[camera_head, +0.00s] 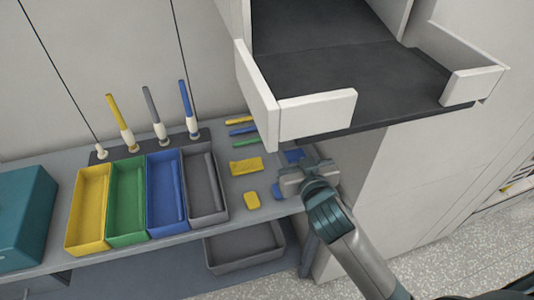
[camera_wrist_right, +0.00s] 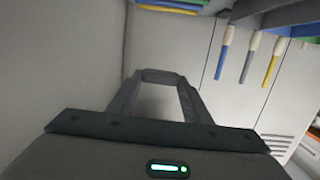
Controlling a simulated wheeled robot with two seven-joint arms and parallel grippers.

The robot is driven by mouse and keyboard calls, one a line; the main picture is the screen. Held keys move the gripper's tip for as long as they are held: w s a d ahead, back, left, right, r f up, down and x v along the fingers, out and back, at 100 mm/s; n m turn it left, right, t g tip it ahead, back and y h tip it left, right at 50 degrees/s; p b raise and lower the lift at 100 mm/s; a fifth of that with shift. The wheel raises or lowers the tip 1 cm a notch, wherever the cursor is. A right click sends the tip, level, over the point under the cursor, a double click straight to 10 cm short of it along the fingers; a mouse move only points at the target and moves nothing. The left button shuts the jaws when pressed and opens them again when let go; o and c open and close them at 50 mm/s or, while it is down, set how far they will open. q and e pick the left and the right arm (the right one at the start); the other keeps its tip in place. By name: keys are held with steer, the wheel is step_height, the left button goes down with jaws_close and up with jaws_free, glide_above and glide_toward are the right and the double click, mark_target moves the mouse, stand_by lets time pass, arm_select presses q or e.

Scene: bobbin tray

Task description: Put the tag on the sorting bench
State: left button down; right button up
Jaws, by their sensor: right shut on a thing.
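My right gripper (camera_head: 292,183) is over the right end of the grey bench (camera_head: 190,243), below the overhanging white tray. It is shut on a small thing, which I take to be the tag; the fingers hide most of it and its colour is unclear. In the right wrist view the two fingers (camera_wrist_right: 160,78) close in front of a pale surface. My left gripper is not in view.
Yellow (camera_head: 88,207), green (camera_head: 127,202), blue (camera_head: 166,192) and grey (camera_head: 206,187) bins stand on the bench. A yellow cloth-like piece (camera_head: 246,165) and several coloured sticks lie behind. The white-walled tray (camera_head: 318,113) overhangs close above the gripper. A teal box (camera_head: 22,218) stands at left.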

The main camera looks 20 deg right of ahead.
steer(key=w+f+b, duration=0.1)
steer(key=w+f, duration=0.6)
steer(key=w, duration=0.2)
steer(key=shift+a+y, duration=0.25)
steer(key=shift+y, duration=0.05)
steer(key=shift+f, duration=0.1)
step_height(320, 180, down, 5)
steer(key=shift+f, duration=0.6)
steer(key=shift+f, duration=0.1)
steer(key=shift+f, duration=1.75)
steer(key=shift+f, duration=0.1)
